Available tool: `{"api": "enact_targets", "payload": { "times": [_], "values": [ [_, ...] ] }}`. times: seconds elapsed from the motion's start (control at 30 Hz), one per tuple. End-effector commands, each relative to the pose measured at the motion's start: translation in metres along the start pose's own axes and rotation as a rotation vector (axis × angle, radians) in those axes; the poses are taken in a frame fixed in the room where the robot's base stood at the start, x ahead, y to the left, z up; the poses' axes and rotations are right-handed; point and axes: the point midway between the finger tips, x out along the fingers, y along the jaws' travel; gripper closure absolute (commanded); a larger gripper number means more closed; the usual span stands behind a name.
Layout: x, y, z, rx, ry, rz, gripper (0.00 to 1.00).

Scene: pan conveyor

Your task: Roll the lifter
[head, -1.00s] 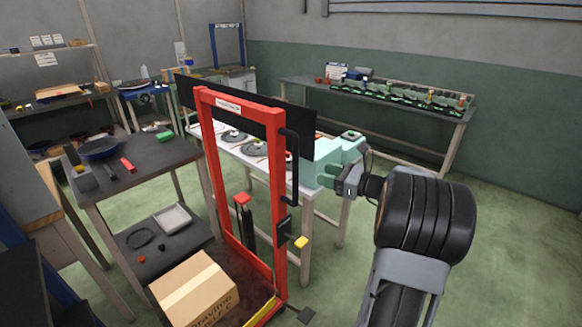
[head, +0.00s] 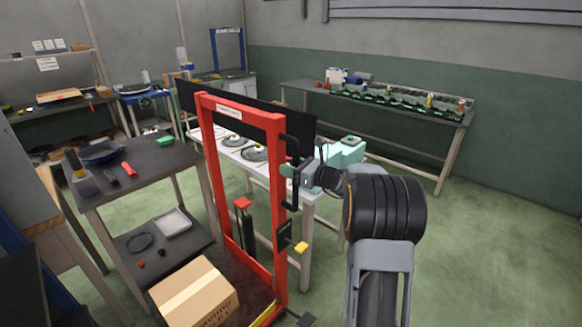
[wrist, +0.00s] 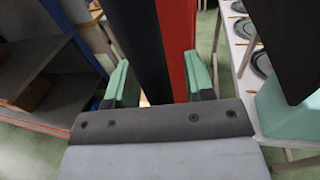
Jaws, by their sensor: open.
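The lifter (head: 277,222) is a red upright frame on a low base, in the middle of the head view. A black bar handle (head: 291,148) runs vertically on its right post. My gripper (head: 294,178) is at this handle's lower part. In the wrist view my gripper (wrist: 157,85) is open, with its green fingers on either side of the black handle (wrist: 145,40) and the red post (wrist: 178,45) behind it. Whether a finger touches the handle I cannot tell. A cardboard box (head: 195,292) sits on the lifter's base.
A dark table (head: 150,160) with a blue pan (head: 100,152) stands to the left. A white table (head: 308,240) with round dark parts stands close behind the lifter. A long bench (head: 440,145) is at the back wall. Green floor (head: 490,250) is free to the right.

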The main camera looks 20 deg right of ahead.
Motion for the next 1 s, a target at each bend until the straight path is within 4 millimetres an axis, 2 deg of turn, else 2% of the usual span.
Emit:
{"api": "enact_targets", "payload": {
  "times": [0.33,0.83,1.0],
  "values": [
    [0.0023,0.0003,-0.0003,0.000,0.000,0.001,0.52],
    [0.0021,0.0003,-0.0002,0.000,0.000,0.001,1.00],
    [0.0021,0.0004,-0.0002,0.000,0.000,0.001,1.00]
  ]
}}
